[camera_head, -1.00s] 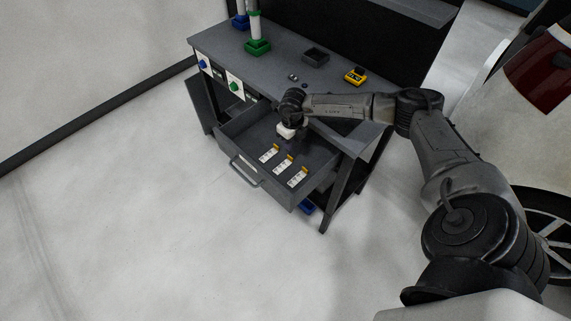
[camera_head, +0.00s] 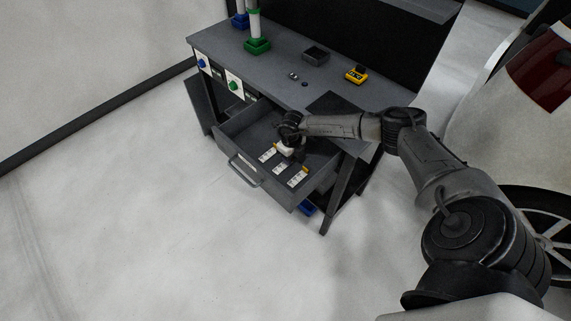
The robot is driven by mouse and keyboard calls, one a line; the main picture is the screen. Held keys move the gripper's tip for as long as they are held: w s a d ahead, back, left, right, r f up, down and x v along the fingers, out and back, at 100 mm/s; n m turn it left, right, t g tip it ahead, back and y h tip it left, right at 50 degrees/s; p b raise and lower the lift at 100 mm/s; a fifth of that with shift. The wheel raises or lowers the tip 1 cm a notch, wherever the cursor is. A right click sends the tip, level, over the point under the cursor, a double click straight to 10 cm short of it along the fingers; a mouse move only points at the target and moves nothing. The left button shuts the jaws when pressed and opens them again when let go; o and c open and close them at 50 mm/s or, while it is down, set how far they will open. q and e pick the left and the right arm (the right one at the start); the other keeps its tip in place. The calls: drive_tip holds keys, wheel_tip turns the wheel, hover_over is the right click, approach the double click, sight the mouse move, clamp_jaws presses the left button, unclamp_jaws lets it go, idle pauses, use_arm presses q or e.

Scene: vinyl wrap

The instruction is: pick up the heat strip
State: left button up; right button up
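Several small white strips with yellow ends lie in the open drawer (camera_head: 247,144) of the workbench; they look like the heat strips. One strip (camera_head: 266,156) is at the left, one (camera_head: 279,169) in the middle and one (camera_head: 297,178) at the right. My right gripper (camera_head: 286,151) points down into the drawer, just above or at the far ends of the left and middle strips. Its fingers are too small and too hidden by the wrist to show whether they are open, or whether they touch a strip. My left gripper is out of view.
On the bench top (camera_head: 286,74) stand a green-based post (camera_head: 257,46), a dark tray (camera_head: 315,55) and a yellow device (camera_head: 356,75). The drawer's walls surround the strips. A car (camera_head: 530,90) is at the right. The floor in front is clear.

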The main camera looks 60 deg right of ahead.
drive_tip(key=shift+c, duration=0.2)
clamp_jaws()
idle(0.3)
drive_tip(key=shift+r, duration=0.1)
